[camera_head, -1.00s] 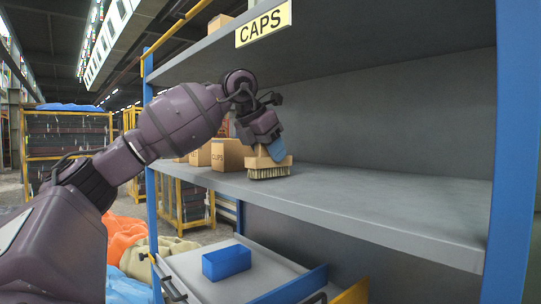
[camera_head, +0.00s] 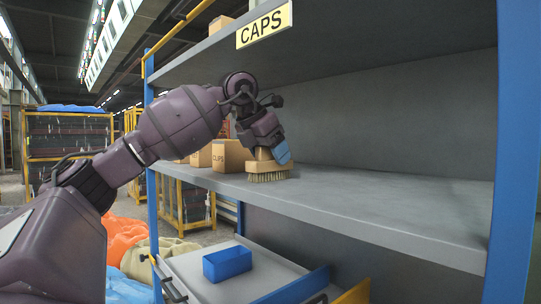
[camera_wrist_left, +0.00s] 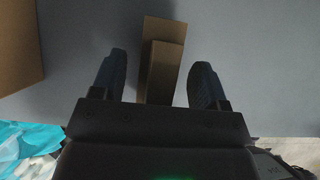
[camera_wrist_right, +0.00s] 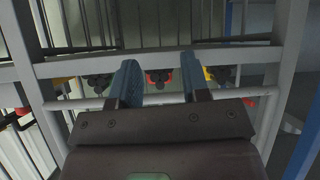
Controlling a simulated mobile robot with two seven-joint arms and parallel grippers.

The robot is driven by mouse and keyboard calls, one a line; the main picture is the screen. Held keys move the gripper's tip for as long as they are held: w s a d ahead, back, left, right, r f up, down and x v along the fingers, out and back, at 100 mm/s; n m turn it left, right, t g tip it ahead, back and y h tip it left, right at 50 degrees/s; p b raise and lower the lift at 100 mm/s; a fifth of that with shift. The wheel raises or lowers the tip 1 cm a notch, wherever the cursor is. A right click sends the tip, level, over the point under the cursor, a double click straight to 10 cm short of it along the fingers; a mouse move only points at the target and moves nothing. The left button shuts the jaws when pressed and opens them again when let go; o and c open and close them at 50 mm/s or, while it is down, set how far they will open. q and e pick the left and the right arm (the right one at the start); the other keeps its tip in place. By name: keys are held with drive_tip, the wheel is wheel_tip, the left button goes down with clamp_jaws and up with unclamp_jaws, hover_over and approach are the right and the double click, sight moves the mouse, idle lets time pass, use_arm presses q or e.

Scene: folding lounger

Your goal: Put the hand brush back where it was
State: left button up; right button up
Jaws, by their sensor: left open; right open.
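The hand brush (camera_head: 268,172) has a tan wooden block and pale bristles. It stands bristles down on the grey shelf (camera_head: 380,205), near its front left part. In the left wrist view the brush (camera_wrist_left: 162,65) lies between two spread fingers, with a gap on each side. My left gripper (camera_head: 272,155) is open around the brush's upper part, its blue fingertips partly hiding it. My right gripper (camera_wrist_right: 160,80) is open and empty in the right wrist view, in front of grey rails. It does not show in the head view.
Cardboard boxes (camera_head: 229,156) stand on the shelf just left of the brush. The shelf to the right is clear. A blue bin (camera_head: 227,263) sits on a lower grey surface. A blue upright (camera_head: 513,150) bounds the shelf at right, and an upper shelf hangs above.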

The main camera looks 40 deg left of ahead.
use_arm(q)
drive_tip(key=p+v, duration=0.1)
drive_tip(key=v, duration=1.1)
drive_tip(key=shift+p, duration=0.3)
use_arm(e)
drive_tip(key=shift+w+r, duration=0.2)
drive_tip(key=shift+r, duration=0.75)
use_arm(q)
drive_tip(key=shift+s, duration=0.1)
use_arm(e)
drive_tip(key=shift+s, duration=0.1)
